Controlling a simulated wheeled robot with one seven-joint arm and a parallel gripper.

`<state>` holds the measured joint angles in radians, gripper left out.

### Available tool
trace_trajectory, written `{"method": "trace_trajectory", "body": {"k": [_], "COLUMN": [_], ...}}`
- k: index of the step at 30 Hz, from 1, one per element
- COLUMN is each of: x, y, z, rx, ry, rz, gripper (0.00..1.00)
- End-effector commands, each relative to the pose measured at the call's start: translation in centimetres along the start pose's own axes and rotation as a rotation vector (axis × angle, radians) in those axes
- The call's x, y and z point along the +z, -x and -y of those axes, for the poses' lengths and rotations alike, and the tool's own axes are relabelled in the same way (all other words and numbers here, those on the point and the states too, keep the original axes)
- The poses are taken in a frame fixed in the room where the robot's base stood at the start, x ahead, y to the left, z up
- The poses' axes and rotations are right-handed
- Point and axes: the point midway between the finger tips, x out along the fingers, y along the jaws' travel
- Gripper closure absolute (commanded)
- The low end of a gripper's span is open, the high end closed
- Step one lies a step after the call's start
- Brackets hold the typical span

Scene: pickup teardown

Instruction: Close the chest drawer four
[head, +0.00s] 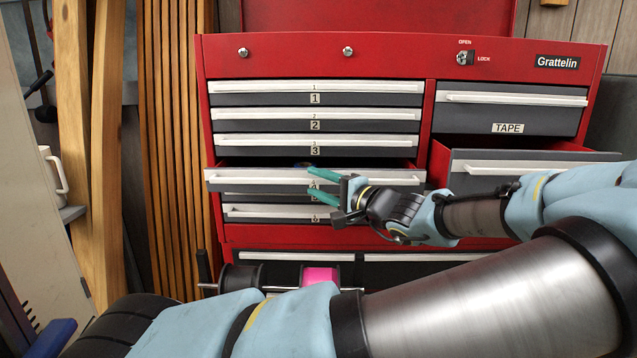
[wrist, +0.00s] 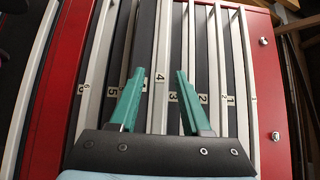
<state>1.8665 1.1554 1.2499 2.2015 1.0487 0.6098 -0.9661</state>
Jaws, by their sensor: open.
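The red tool chest (head: 330,62) has a left column of numbered drawers. Drawer four (head: 250,177) is pulled out, its white handle strip standing forward of the shut drawers above it. In the wrist view its label 4 (wrist: 159,78) shows between the fingers. In the wrist view the fingers (wrist: 155,76) stand either side of the strip labelled 4. I cannot tell whether they touch it. The gripper hides part of the drawer front.
Right of it, a drawer below the shut TAPE drawer (head: 510,112) is also pulled out (head: 540,172), close to my arm. A pink spool (head: 320,275) sits below the chest's left column. Wooden planks (head: 170,130) stand at the left.

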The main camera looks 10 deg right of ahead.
Motion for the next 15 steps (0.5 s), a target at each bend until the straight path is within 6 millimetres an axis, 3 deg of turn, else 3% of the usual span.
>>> {"method": "trace_trajectory", "body": {"k": [5,15], "x": [0.0,0.0], "y": [0.02,0.04], "z": [-0.02,-0.03], "rx": [0.0,0.001], "ry": [0.0,0.001], "rz": [0.0,0.0], "gripper": [0.54,0.92]}}
